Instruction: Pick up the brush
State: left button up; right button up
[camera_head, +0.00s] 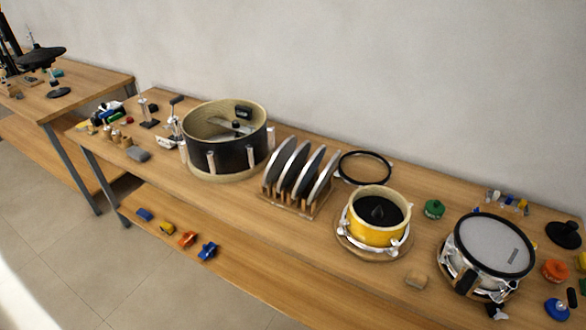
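I cannot make out a brush with certainty. A small dark object (242,112) lies inside the open black drum shell (229,163), too small to identify. A grey block (139,154) lies on the bench left of that shell. Neither of my grippers is in view.
The long wooden bench (325,250) holds a rack of discs (300,205), a black hoop (364,167), a yellow drum (367,230) and a white-headed drum (493,244). Several coloured pieces lie on the lower shelf (185,262). Another table (85,83) stands left.

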aim_at(416, 278)
jog(key=l+z, duration=0.15)
jog(key=z, duration=0.35)
jog(key=i+l+z, duration=0.1)
jog(key=z, duration=0.35)
